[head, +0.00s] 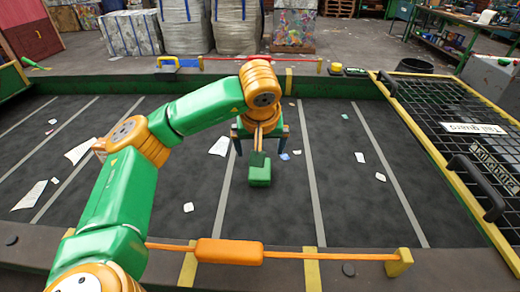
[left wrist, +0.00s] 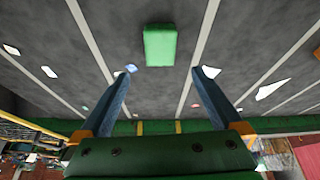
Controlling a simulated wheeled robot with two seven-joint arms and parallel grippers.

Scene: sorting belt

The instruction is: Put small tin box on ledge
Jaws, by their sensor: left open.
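A small green box (head: 260,176), which looks like the tin box, lies on the dark belt (head: 350,200) near its middle. It also shows in the left wrist view (left wrist: 160,46), beyond the fingertips. My left gripper (head: 261,147) is open, with its blue fingers spread apart over the belt on the far side of the box. In the left wrist view the gap between the fingertips (left wrist: 161,75) is empty, and the box lines up with it. A dark brown ledge (head: 420,268) runs along the belt's near side. My right gripper is not in view.
An orange bar (head: 230,252) on yellow brackets spans the near edge. A black mesh guard (head: 460,125) with handles covers the right side. White scraps (head: 189,207) lie scattered on the belt. A red bar (head: 262,58) crosses the far edge. Bales stand behind.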

